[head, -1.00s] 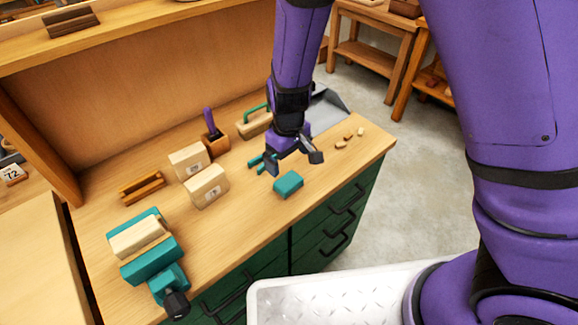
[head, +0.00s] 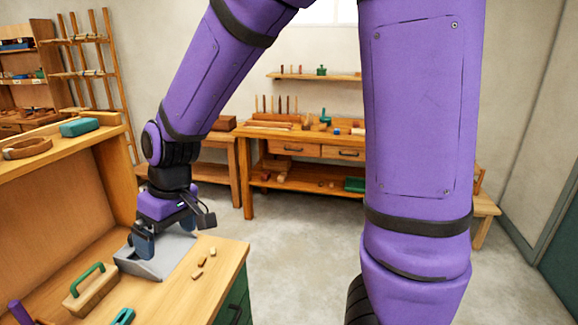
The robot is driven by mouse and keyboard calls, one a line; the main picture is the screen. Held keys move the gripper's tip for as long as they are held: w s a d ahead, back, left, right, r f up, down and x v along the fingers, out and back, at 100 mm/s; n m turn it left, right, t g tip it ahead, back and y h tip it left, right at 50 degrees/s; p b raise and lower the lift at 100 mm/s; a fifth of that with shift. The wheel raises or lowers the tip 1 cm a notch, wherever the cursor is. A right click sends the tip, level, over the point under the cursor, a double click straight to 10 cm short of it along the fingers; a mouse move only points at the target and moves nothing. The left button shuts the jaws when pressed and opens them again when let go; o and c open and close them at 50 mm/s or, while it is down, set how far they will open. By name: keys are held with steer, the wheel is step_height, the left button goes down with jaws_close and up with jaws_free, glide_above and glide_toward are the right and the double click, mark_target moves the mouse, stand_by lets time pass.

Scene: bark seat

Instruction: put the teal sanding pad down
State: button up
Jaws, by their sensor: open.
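My gripper (head: 172,232) is open, pointing down over the grey dustpan-like tray (head: 165,262) at the bench's far right end. Nothing shows between its fingers. I cannot tell whether the fingers touch the tray. The teal block that lay on the bench top in the earlier view is outside the present view. A rounded teal block (head: 80,127) lies on the ledge above the bench at the left; I cannot tell whether it is a sanding pad. Part of a small teal item (head: 123,316) shows at the bottom edge.
A wooden block with a green handle (head: 92,291) stands on the bench (head: 178,298), left of the tray. A purple handle (head: 20,312) shows at lower left. Another bench (head: 292,148) stands across open floor.

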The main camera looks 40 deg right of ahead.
steer(key=s+d+r+m+t+h, duration=0.2)
steer(key=s+d+r+m+t, duration=0.2)
steer(key=s+d+r, duration=1)
steer(key=s+d, duration=0.1)
steer(key=s, duration=0.2)
steer(key=shift+r+m, duration=0.3)
steer(key=shift+m, duration=0.1)
stand_by(0.5)
